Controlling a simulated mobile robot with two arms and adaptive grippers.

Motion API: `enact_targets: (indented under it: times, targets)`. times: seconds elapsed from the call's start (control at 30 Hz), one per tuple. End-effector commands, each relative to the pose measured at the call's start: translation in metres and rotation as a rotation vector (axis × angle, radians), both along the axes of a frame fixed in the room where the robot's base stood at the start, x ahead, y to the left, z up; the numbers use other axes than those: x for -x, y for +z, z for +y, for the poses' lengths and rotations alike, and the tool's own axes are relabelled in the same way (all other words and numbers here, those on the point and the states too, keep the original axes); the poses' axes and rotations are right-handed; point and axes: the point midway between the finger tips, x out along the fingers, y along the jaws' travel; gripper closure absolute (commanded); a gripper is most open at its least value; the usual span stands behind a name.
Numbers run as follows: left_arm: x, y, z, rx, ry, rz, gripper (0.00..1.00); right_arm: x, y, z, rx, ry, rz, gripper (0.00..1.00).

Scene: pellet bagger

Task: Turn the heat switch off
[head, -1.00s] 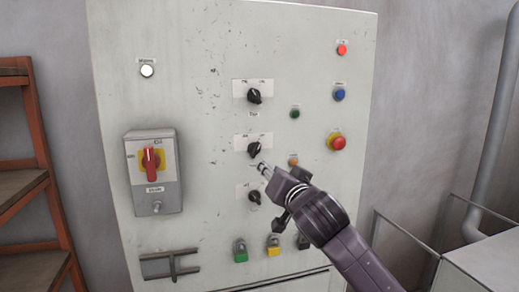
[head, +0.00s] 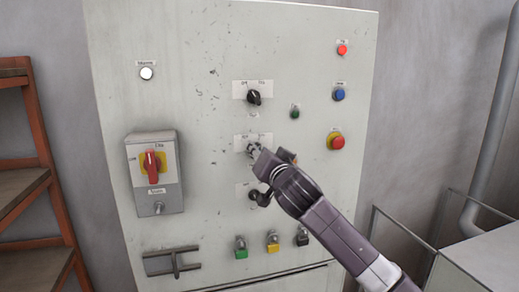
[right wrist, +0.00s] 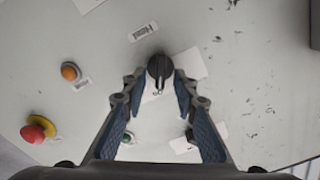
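The grey cabinet panel (head: 215,200) carries three black rotary switches in a column. The fingers are spread apart, one on each side; contact is unclear. The top switch (head: 254,97) is uncovered, and the lower switch is partly hidden by my arm. My left gripper is out of view.
A red rotary isolator (head: 152,165) is at the left. A red emergency stop (head: 335,141), blue button (head: 339,95) and green button (head: 295,113) are to the right. An orange button (right wrist: 70,72) lies beside the middle switch. Padlocks (head: 272,242) hang below.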

Motion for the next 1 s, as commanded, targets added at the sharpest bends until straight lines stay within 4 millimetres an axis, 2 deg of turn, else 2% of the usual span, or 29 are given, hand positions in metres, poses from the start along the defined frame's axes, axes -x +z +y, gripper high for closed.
enact_targets:
  times: [0.2,0.47,0.77,1.0]
  targets:
    - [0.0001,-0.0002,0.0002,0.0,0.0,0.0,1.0,-0.0001,-0.0001,0.0003,0.0,0.001,0.0,0.73]
    - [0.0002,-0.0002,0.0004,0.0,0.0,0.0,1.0,-0.0001,-0.0002,0.0001,0.0,0.0,0.0,1.0]
    - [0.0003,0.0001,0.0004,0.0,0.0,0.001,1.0,-0.0001,-0.0003,0.0002,0.007,0.0,-0.002,1.0]
    - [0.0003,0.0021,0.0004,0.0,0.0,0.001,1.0,0.0,-0.0002,0.0005,0.083,0.0,-0.021,1.0]
